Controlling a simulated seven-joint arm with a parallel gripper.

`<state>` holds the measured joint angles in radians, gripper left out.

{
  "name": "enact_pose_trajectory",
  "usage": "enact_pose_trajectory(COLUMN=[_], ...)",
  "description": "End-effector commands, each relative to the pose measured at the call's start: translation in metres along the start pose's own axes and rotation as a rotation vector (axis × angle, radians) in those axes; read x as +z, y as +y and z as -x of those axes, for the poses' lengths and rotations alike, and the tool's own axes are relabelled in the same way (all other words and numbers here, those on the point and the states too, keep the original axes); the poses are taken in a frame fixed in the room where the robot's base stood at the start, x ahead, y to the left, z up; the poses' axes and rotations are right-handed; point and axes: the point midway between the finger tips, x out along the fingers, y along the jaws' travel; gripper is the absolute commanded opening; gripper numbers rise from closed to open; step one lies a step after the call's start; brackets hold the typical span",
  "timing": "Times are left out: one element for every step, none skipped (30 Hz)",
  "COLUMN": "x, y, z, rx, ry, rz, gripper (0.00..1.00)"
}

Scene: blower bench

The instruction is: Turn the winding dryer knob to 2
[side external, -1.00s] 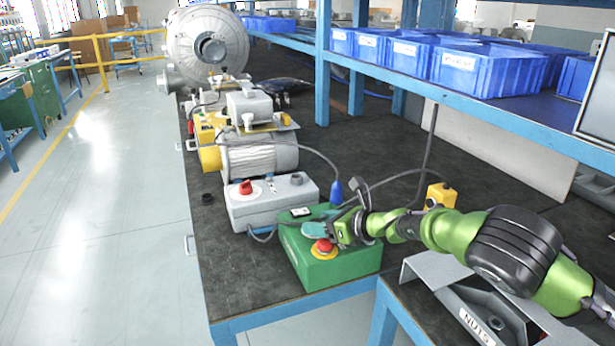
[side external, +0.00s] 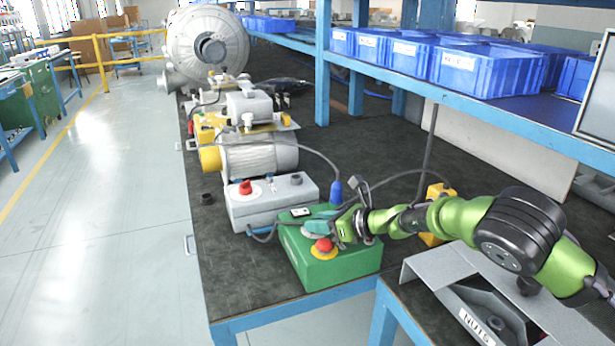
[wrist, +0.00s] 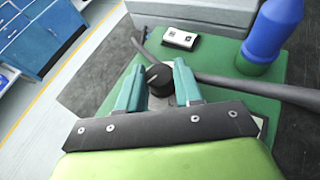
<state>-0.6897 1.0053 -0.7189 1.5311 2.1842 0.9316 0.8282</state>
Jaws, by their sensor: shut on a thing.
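A green control box (side external: 345,270) sits at the near corner of the bench and bears a red mushroom button on a yellow base (side external: 323,248). In the wrist view, a round black knob (wrist: 160,79) with a pale pointer mark stands on the green box top (wrist: 215,65). My gripper (wrist: 156,84) has its teal fingers on either side of the knob and is shut on it. In the side view, my gripper (side external: 318,229) reaches the box top from the right and hides the knob. I cannot read any scale numbers around the knob.
A grey box (side external: 270,205) with a red knob and a black knob stands behind the green box. A blue plug (wrist: 272,32) and cable run close to my fingers. A grey bracket labelled NUTS (side external: 480,325) lies below my arm. Dark bench top is free toward the back.

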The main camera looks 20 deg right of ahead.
Motion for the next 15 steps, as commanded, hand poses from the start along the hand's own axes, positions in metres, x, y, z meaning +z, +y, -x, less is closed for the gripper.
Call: enact_pose_trajectory(x=[-0.0019, -0.0011, -0.0007, -0.0010, -0.0009, -0.0012, -0.0014, -0.0012, -0.0009, -0.0010, -0.0011, -0.0012, -0.0012, -0.0012, -0.0012], y=[-0.0043, -0.0040, -0.0041, -0.0045, -0.0045, -0.0037, -0.0042, -0.0036, -0.0034, -0.0035, -0.0033, -0.0030, -0.0028, -0.0026, -0.0025], z=[0.0004, 0.0004, 0.0002, 0.0001, -0.0001, -0.0005, -0.0003, -0.0004, -0.0003, -0.0002, -0.0001, -0.0001, 0.0000, 0.0000, 0.0000], rx=[0.021, 0.040, 0.065, 0.082, 0.100, 0.121, 0.133, 0.144, 0.156, 0.162, 0.166, 0.170, 0.171, 0.171, 0.171], ry=[0.004, 0.003, 0.002, 0.004, 0.005, 0.006, 0.008, 0.008, 0.008, 0.009, 0.009, 0.010, 0.010, 0.010, 0.010], rz=[0.005, 0.014, 0.025, 0.035, 0.043, 0.052, 0.058, 0.062, 0.067, 0.070, 0.073, 0.074, 0.075, 0.075, 0.075], gripper=[0.04, 0.04, 0.04, 0.04, 0.04, 0.04, 0.04, 0.04, 0.04, 0.04, 0.04, 0.04, 0.04, 0.04, 0.04])
